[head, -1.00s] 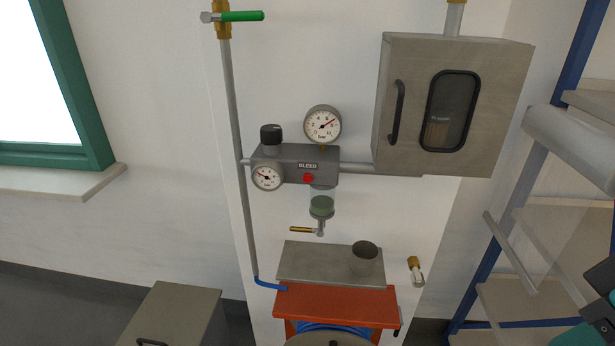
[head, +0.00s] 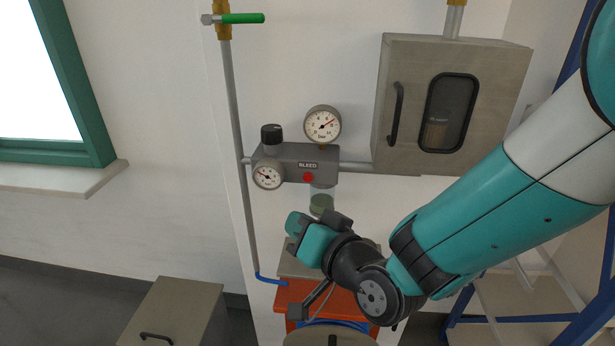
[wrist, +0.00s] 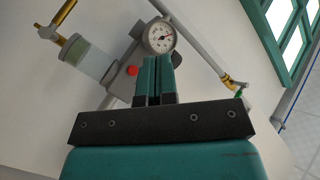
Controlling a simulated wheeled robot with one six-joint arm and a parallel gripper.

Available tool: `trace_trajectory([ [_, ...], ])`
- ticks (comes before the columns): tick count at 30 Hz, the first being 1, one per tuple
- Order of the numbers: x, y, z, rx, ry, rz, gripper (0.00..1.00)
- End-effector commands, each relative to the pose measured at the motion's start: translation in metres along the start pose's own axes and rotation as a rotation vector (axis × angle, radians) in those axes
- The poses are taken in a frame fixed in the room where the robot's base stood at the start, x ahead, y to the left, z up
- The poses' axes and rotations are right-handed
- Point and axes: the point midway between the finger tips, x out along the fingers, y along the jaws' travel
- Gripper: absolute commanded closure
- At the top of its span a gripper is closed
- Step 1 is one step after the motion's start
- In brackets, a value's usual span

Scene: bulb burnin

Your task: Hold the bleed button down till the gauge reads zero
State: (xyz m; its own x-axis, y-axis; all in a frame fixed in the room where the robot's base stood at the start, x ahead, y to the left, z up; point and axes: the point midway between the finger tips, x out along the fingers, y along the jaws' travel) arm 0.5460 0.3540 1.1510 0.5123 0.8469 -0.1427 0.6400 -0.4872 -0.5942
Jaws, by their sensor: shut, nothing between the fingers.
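The red bleed button (head: 308,177) sits on the front of the dark grey regulator block (head: 290,152), below the BLEED label. It shows in the wrist view (wrist: 132,71) just left of my fingertips, uncovered. The larger round gauge (head: 322,124) stands on top of the block; its needle points to the upper right, off zero. A smaller gauge (head: 267,177) is at the block's lower left and shows in the wrist view (wrist: 160,37). My gripper (head: 297,223) is below the block, apart from the button. Its fingers (wrist: 157,66) are shut and empty.
A clear bowl with green liquid (head: 321,204) hangs under the block, close to my gripper. A grey cabinet (head: 397,155) is at the upper right. A vertical pipe (head: 233,110) with a green-handled valve (head: 243,18) runs on the left. An orange box (head: 290,295) is below.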

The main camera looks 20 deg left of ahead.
Motion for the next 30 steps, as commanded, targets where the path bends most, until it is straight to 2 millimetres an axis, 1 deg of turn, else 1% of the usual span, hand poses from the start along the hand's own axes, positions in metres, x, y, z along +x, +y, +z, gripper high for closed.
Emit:
trace_trajectory([
  [8,0.0,0.001,-0.001,0.0,0.001,0.001,1.0],
  [13,0.005,0.006,-0.004,0.0,0.001,0.003,1.0],
  [25,0.043,0.033,-0.033,0.0,0.001,0.003,1.0],
  [30,0.055,0.042,-0.04,0.0,0.0,0.002,1.0],
])
